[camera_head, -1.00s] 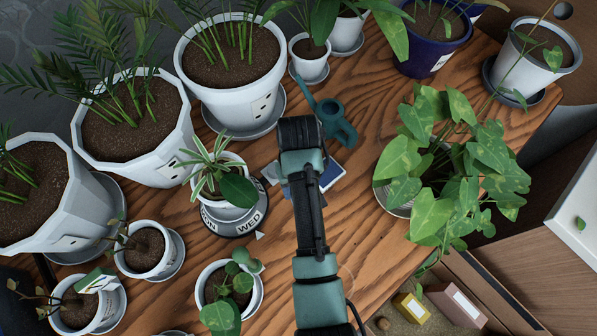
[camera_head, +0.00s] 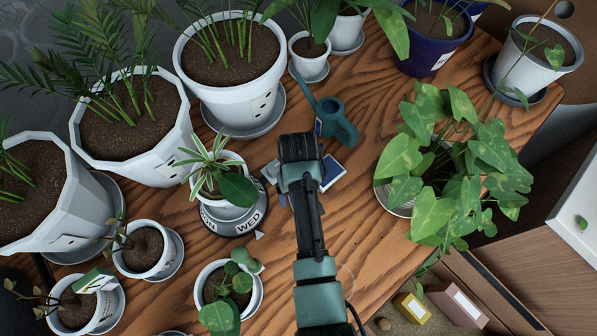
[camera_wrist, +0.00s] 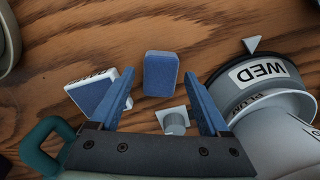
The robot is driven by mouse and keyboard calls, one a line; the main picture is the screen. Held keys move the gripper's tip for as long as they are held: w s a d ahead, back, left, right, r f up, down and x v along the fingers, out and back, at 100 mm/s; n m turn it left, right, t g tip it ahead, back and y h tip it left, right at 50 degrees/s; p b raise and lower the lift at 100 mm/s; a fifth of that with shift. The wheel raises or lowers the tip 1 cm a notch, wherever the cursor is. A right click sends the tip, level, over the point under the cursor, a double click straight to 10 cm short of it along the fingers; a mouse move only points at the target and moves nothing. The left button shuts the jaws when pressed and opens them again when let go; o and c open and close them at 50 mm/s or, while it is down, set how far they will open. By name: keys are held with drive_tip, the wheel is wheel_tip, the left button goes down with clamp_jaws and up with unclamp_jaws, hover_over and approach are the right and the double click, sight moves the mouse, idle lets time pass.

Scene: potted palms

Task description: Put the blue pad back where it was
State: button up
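A blue pad (camera_wrist: 162,70) with rounded corners shows on the wooden table in the wrist view, in line with the gap between my fingers. In the head view I cannot make it out clearly near my arm. My gripper (camera_wrist: 159,78) has blue fingers spread apart, with wood visible on both sides of the pad; nothing is held. In the head view, my gripper (camera_head: 299,165) is over the table between the dial base and the watering can. A blue-faced piece with a white edge (camera_wrist: 95,92) lies left of the pad; it also shows in the head view (camera_head: 333,172).
A grey dial base marked WED (camera_head: 240,222) carries a potted plant. A teal watering can (camera_head: 337,122) stands above my gripper. A small grey knob on a white square (camera_wrist: 174,121) sits between my fingers.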

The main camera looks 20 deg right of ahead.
wheel_tip(320, 180, up, 12)
drive_tip(key=p, duration=0.1)
drive_tip(key=shift+r, duration=0.15)
idle(0.5)
drive_tip(key=w+r+t+h, duration=0.1)
drive_tip(key=w+r+t, duration=0.5)
drive_tip(key=w+r, duration=0.55)
drive_tip(key=w+a+r+t, duration=0.2)
drive_tip(key=w+r+t, duration=0.15)
drive_tip(key=r, duration=0.75)
drive_tip(key=w+a+r+t, duration=0.2)
drive_tip(key=r+t, duration=0.3)
drive_tip(key=r, duration=0.6)
drive_tip(key=s+a+r+t, duration=0.2)
drive_tip(key=s+r+t, duration=0.2)
drive_tip(key=r, duration=0.6)
drive_tip(key=s+a+r+t, duration=0.2)
drive_tip(key=s+r+t, duration=0.2)
drive_tip(key=s+r, duration=0.3)
drive_tip(key=s+a+r+t+y, duration=0.1)
drive_tip(key=s+a+r+t, duration=0.2)
drive_tip(key=r, duration=0.9)
drive_tip(key=shift+s+r+n+t, duration=0.3)
drive_tip(key=shift+s+n+t, duration=0.1)
drive_tip(key=shift+s+t, duration=0.7)
